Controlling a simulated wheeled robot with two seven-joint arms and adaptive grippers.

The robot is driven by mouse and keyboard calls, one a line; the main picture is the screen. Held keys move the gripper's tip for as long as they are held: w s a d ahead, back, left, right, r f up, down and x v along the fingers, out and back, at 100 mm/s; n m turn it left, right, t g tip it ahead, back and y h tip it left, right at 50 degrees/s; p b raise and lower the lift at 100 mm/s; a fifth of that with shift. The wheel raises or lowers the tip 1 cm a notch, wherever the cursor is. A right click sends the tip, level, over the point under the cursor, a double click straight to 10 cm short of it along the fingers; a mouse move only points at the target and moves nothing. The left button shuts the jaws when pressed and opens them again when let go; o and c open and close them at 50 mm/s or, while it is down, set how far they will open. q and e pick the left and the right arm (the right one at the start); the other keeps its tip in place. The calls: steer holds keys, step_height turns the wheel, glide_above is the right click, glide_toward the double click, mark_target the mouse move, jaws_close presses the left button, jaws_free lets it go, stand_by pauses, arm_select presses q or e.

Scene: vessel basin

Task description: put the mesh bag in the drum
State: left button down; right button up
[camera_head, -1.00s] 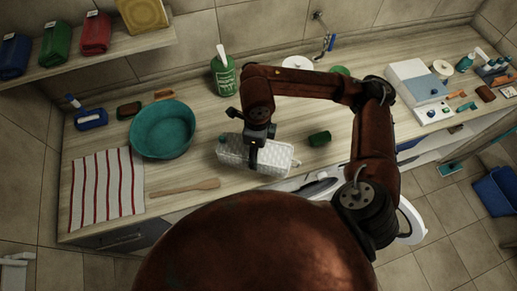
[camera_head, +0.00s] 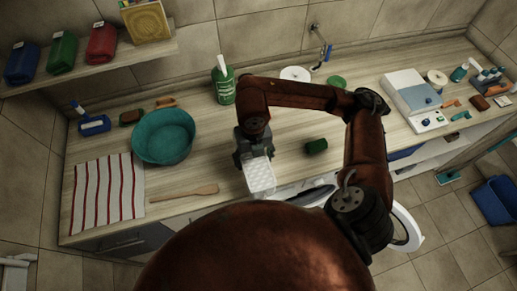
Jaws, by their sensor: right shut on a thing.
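The white mesh bag (camera_head: 260,177) hangs from my right gripper (camera_head: 255,157) near the counter's front edge. The gripper is shut on its far end, and the near end points toward my body. I cannot tell whether the bag still touches the counter. The drum's dark opening (camera_head: 318,197) shows only in part below the counter edge, right of the bag. My body hides most of it. A white round door (camera_head: 408,228) stands open further right, partly behind my arm. My left gripper is not in view.
A white device (camera_head: 411,95) stands at right. The counter behind the gripper is mostly clear.

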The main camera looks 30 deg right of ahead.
steer(key=w+d+f, duration=0.2)
steer(key=w, duration=0.1)
steer(key=w+d+f+p, duration=0.1)
steer(key=w, duration=0.1)
steer(key=shift+d, duration=0.4)
steer(key=f, duration=0.1)
steer(key=w+d+f, duration=0.1)
steer(key=w+f, duration=0.1)
steer(key=shift+w+d+f+p, duration=0.25)
steer(key=shift+d+f+p, duration=0.05)
steer(key=shift+f, duration=0.1)
steer(key=shift+w+d+f, duration=0.25)
steer(key=shift+w+f, duration=0.2)
steer(key=shift+f, duration=0.2)
step_height(320, 180, down, 3)
steer(key=shift+w+d+f+p, duration=0.1)
steer(key=shift+p, duration=0.6)
steer(key=shift+f, duration=0.1)
steer(key=shift+f, duration=0.15)
steer(key=o, duration=1.3)
